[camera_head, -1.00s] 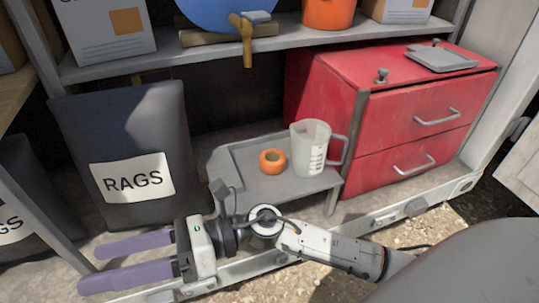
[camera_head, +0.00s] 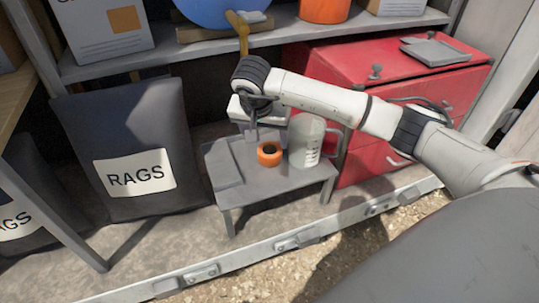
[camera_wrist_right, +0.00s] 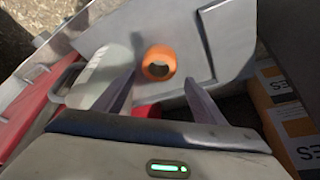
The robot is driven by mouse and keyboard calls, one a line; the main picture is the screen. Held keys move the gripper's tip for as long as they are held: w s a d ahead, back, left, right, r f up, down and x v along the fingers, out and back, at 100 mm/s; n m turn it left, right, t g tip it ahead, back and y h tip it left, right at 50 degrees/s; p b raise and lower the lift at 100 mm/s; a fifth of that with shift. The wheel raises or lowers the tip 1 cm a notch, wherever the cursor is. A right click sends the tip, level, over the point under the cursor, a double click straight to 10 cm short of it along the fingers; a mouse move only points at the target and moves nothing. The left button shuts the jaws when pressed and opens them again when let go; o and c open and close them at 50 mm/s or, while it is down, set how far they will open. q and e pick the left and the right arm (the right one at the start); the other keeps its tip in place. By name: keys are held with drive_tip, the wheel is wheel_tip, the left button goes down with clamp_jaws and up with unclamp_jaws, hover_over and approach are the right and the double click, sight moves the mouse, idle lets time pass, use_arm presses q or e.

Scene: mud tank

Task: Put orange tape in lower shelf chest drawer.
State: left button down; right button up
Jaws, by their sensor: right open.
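The orange tape (camera_head: 269,146) lies flat on a small grey table (camera_head: 285,183), left of a translucent measuring jug (camera_head: 305,145). My right gripper (camera_head: 252,132) is above the table, just behind and left of the tape. Its fingers point down and are partly hidden. In the right wrist view my right gripper (camera_wrist_right: 160,82) is open and empty, with the tape (camera_wrist_right: 158,63) showing between and beyond its fingertips. The red chest (camera_head: 350,180) stands on the lower shelf at right. My left gripper is not in view.
A grey RAGS bag (camera_head: 135,150) stands left of the table. The upper shelf (camera_head: 170,58) passes close behind my right wrist. A grey tray (camera_head: 440,52) lies on the chest. A metal rail (camera_head: 240,258) runs along the front edge.

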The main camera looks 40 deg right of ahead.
sight(269, 151)
drive_tip(key=x, duration=0.6)
drive_tip(key=shift+s+f+b, duration=0.15)
drive_tip(key=shift+f+b, duration=0.1)
drive_tip(key=shift+b, duration=0.15)
drive_tip(key=c, duration=0.9)
drive_tip(key=shift+r, duration=0.1)
drive_tip(key=shift+c, duration=0.2)
drive_tip(key=shift+r, duration=0.1)
